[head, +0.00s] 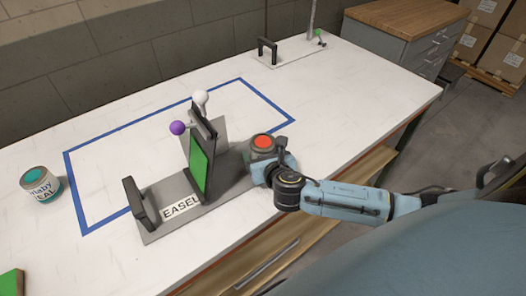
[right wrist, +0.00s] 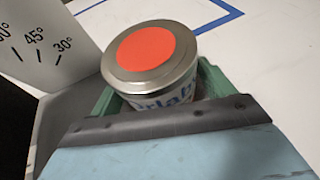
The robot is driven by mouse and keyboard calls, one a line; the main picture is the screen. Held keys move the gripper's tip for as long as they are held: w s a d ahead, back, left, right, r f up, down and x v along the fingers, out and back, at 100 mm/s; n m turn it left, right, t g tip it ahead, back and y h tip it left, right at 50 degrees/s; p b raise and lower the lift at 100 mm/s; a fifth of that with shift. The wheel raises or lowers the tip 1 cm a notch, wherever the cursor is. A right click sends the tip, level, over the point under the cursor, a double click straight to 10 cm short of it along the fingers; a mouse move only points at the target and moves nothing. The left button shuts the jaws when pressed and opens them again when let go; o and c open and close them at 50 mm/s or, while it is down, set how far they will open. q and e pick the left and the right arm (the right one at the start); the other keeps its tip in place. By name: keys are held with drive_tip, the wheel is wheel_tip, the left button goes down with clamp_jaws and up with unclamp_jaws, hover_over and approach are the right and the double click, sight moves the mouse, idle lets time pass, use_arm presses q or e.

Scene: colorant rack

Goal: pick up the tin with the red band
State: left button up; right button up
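The tin with a red disc on its silver lid (head: 263,142) is beside the easel in the head view. In the right wrist view this tin (right wrist: 152,58) shows its lid and part of a pale label with blue letters. My right gripper (head: 262,162) is at the tin, its green pads on either side of it in the wrist view. The palm edge hides the tin's lower part, and I cannot tell whether the pads press on it. No red band shows on its visible side. My left gripper is not in view.
A tilted green easel (head: 199,165) on a grey base with handle and purple and white knobs stands left of the gripper. A teal-topped tin (head: 40,184) stands far left. A handled plate (head: 288,58) lies at the back. The blue-outlined table area is partly clear.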

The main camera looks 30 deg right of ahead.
drive_tip(key=c, duration=0.9)
